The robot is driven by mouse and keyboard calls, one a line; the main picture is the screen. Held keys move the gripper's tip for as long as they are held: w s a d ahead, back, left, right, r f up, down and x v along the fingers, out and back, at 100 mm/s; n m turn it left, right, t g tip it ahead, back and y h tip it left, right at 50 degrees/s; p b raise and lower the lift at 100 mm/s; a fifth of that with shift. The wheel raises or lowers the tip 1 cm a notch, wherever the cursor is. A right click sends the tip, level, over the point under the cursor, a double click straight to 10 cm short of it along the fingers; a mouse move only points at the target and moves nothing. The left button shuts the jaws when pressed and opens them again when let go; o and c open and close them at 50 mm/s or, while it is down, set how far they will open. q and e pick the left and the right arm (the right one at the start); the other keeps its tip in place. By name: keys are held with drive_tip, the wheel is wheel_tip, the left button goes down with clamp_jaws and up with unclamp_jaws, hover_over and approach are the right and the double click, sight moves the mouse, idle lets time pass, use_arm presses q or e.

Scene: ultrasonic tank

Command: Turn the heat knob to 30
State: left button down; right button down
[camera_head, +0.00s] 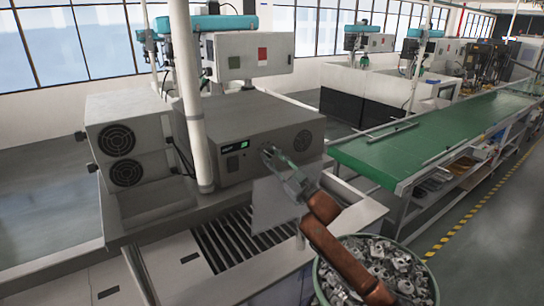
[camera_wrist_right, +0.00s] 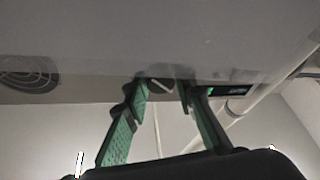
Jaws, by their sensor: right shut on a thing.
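The grey control box (camera_head: 255,145) stands on the metal tank top, with its front panel facing me. A small lit green display (camera_head: 245,146) is on the panel; it also shows in the right wrist view (camera_wrist_right: 230,91), too small to read. My right gripper (camera_head: 268,152) reaches the panel just right of the display. In the right wrist view, the dark round heat knob (camera_wrist_right: 160,86) with a pale pointer line sits between the green-padded fingertips of my right gripper (camera_wrist_right: 164,88), which are shut on it. In the head view the gripper hides the knob. My left gripper is not seen.
A white vertical pipe (camera_head: 196,110) stands left of the panel. A bin of metal parts (camera_head: 345,295) is below my right arm. A slatted grate (camera_head: 235,240) lies in front of the box. A green conveyor (camera_head: 400,150) is at the right.

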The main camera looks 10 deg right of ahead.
drive_tip(key=shift+d+r+n+g+y+p, duration=0.1)
drive_tip(key=shift+n+g+y+p, duration=0.15)
drive_tip(key=shift+n, duration=0.55)
drive_tip(key=shift+r+n+g+y+p, duration=0.15)
drive_tip(key=shift+n+g+p, duration=0.15)
drive_tip(key=shift+n, duration=0.5)
drive_tip(key=shift+f, duration=0.15)
drive_tip(key=c, duration=1.6)
unclamp_jaws()
drive_tip(key=v, duration=1.2)
drive_tip(key=shift+w+f, duration=0.1)
drive_tip(key=shift+f, duration=0.05)
